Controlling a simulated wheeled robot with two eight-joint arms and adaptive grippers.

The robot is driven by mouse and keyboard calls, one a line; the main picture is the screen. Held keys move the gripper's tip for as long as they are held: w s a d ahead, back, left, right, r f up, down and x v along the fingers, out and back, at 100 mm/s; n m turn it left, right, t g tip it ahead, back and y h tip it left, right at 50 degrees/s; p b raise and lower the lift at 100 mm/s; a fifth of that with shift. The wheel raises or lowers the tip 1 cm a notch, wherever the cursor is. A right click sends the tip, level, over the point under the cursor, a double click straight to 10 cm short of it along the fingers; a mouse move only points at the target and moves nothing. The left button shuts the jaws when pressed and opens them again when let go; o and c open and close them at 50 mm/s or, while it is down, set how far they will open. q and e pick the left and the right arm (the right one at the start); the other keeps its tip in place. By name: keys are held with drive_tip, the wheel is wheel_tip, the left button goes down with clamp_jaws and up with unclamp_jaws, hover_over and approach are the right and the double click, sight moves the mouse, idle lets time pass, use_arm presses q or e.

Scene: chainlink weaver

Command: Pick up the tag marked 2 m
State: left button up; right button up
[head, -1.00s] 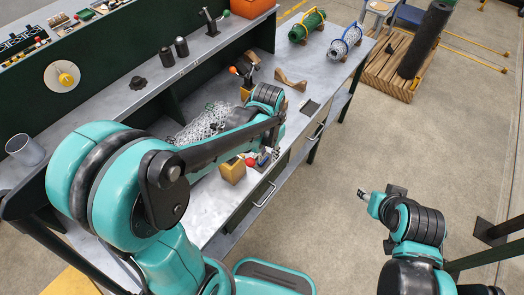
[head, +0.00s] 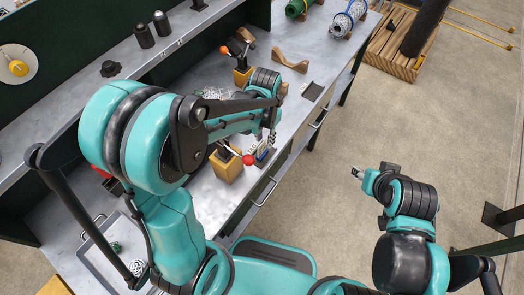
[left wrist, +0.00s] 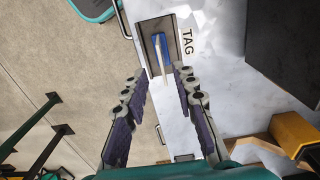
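The blue and white tag piece (left wrist: 162,52) stands in a small dark tray (left wrist: 149,28) beside a white label reading "TAG" (left wrist: 187,42). I cannot read a 2 m mark on it. In the head view the blue piece (head: 262,154) shows small at the bench's front edge. My left gripper (left wrist: 160,73) is open, its fingers either side of the piece's near white end, with nothing seen gripped. It also shows in the head view (head: 270,137), just above the tray. My right gripper (head: 359,173) is over the floor, away from the bench; its fingers are too small to judge.
A wooden block (head: 226,166) and a red ball (head: 249,160) are just left of the tray. Chain mesh (head: 214,95) lies behind my left arm. A wooden cradle (head: 290,61) and a dark plate (head: 312,91) are farther right on the bench. A drawer handle (head: 265,193) is below.

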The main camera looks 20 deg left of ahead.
sight(262, 153)
use_arm(q)
drive_tip(key=f+b, duration=0.1)
drive_tip(key=f, duration=0.3)
drive_tip(key=f+b, duration=0.1)
drive_tip(key=f, duration=0.1)
drive_tip(key=shift+s+a+b, duration=0.25)
drive_tip(key=shift+a+b, duration=0.05)
drive_tip(key=shift+a, duration=0.05)
clamp_jaws()
